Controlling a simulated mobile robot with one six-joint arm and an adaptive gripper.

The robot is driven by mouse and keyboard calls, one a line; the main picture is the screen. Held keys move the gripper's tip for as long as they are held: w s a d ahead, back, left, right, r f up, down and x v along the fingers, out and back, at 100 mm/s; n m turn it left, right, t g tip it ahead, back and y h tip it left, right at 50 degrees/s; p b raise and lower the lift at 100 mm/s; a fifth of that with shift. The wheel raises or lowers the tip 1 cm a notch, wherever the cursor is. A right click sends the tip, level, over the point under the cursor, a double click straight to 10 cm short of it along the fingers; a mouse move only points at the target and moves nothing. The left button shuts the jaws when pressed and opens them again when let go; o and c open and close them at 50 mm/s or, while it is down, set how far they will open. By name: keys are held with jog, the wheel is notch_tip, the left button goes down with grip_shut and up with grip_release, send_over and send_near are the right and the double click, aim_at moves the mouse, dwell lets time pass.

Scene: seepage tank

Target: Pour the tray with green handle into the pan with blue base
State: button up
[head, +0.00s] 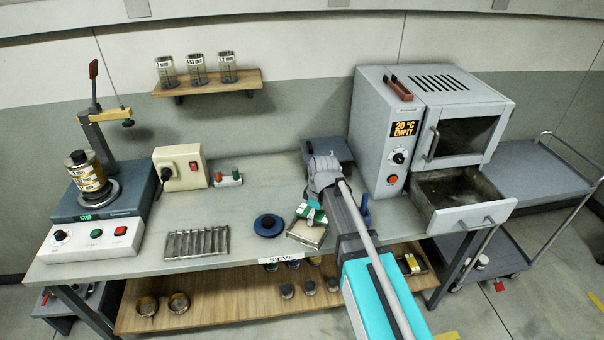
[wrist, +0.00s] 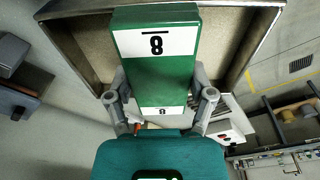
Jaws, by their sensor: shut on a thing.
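A metal tray (head: 307,236) hangs over the front of the bench, right of its middle. It looks tilted in the head view, and I cannot tell how far. Its green handle (wrist: 153,73) bears a white label with an 8. My gripper (wrist: 161,100) is shut on this handle, one finger on each side. In the wrist view the tray's rim (wrist: 245,50) frames a beige inside, partly hidden by the handle; I cannot tell whether it is loose material. A round dark blue piece (head: 268,225), which looks like the blue-based pan, lies on the bench just left of the tray.
A ribbed metal rack (head: 196,243) lies left of the blue piece. A sieve shaker (head: 95,215) stands at the far left. A grey oven (head: 430,130) with an open lower drawer (head: 470,215) stands at the right. Beakers (head: 197,68) stand on a wall shelf (head: 208,84).

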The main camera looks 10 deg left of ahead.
jog(key=shift+w, duration=0.1)
jog(key=w+a+r+m+p, duration=0.1)
jog(key=w+a, duration=0.2)
jog(key=w, duration=0.5)
jog(key=w+a+r+m+p, duration=0.1)
jog(key=w+a, duration=0.2)
jog(key=w, duration=0.5)
jog(key=shift+a, duration=0.35)
jog(key=shift+s+d+f, duration=0.1)
jog(key=shift+s+d+f+t+y+b, duration=0.3)
jog(key=shift+d+f+t+y+b, duration=0.5)
jog(key=shift+y+b, duration=1)
jog(key=shift+s+d+f+t+y+b, duration=0.4)
jog(key=shift+t+y+b, duration=0.7)
jog(key=shift+b, duration=1.35)
jog(key=shift+s+d+f+t+y+b, duration=0.25)
jog(key=shift+d+f+t+y+b, duration=0.5)
jog(key=shift+y+b, duration=1.05)
jog(key=shift+s+f+t+b, duration=0.2)
jog(key=shift+t+b, duration=0.25)
jog(key=shift+b, duration=1.05)
jog(key=shift+d+y+b, duration=0.2)
jog(key=shift+y+b, duration=0.5)
jog(key=shift+b, duration=0.05)
